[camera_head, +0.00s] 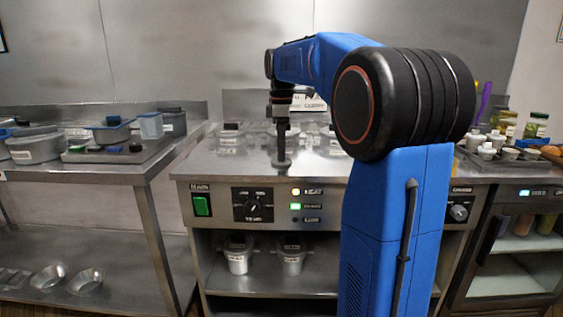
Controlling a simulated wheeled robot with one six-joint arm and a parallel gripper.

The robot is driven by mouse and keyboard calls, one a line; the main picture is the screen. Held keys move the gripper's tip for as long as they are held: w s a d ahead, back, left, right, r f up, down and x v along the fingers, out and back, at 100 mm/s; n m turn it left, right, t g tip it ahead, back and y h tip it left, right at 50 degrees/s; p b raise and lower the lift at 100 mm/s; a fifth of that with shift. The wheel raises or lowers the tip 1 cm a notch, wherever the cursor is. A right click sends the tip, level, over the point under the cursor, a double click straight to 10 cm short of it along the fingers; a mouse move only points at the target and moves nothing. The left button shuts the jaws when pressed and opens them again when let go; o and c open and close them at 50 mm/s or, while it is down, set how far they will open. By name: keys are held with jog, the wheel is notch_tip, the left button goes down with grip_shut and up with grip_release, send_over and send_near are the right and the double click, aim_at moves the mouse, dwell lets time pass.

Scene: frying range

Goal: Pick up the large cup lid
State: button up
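I cannot single out the large cup lid for certain in this view. Small dark and blue flat pieces lie on a grey tray (118,153) on the left table, too small to identify. My gripper (281,163) points straight down over the middle of the steel counter (316,168), with its tip at or close to the surface. Its fingers are seen edge-on and small, so I cannot tell whether they are open or shut, or whether they hold anything.
Clear containers (228,141) stand on the counter behind my gripper. Lidded tubs (34,147) crowd the left table. Small white cups (487,152) and jars (536,125) stand at the right. The counter's front strip is clear.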

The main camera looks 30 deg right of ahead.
grip_shut()
jog(key=shift+r, duration=0.1)
